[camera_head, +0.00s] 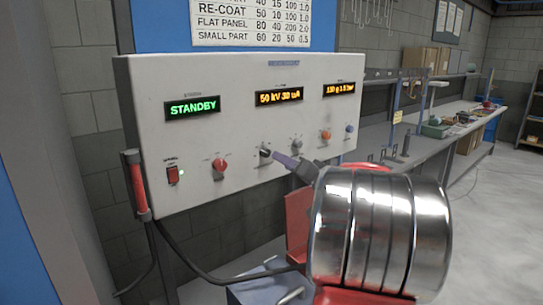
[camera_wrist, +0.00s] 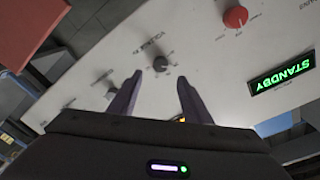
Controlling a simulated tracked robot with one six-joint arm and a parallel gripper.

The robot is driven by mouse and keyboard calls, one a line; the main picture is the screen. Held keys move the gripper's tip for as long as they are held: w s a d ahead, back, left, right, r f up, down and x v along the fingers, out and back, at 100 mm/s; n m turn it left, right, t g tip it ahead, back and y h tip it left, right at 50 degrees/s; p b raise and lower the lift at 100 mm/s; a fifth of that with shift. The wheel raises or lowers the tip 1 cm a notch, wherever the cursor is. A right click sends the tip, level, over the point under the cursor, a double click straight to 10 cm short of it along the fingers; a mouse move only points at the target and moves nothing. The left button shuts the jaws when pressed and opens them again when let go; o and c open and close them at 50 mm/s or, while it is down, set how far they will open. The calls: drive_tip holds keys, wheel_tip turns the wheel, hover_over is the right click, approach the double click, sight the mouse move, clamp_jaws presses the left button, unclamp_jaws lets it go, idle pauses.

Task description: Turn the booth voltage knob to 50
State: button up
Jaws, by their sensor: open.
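The dark voltage knob (camera_head: 265,152) is on the pale control panel (camera_head: 150,110), below the amber display (camera_head: 279,97) reading "50 kV 30 uA". In the wrist view, the knob (camera_wrist: 162,64) has upside-down lettering beside it that looks like "VOLTAGE". My gripper (camera_head: 282,159) is right by the knob. In the wrist view, my gripper (camera_wrist: 160,78) is open, with one dark finger on each side and the knob showing between and just past the tips. No contact with the knob shows. The knob's pointer setting is too small to read.
A green display (camera_head: 193,107) reads "STANDBY". A red switch (camera_head: 172,175) and red-handled tool (camera_head: 136,185) are at left. A cluttered bench (camera_head: 440,132) stands right.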

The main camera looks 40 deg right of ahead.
sight(268, 153)
drive_tip(key=w, duration=0.2)
drive_tip(key=w+d, duration=0.1)
drive_tip(key=w, duration=0.5)
drive_tip(key=shift+w+d, duration=0.1)
drive_tip(key=shift+d, duration=0.15)
drive_tip(key=shift+c, duration=0.6)
drive_tip(key=c, duration=0.9)
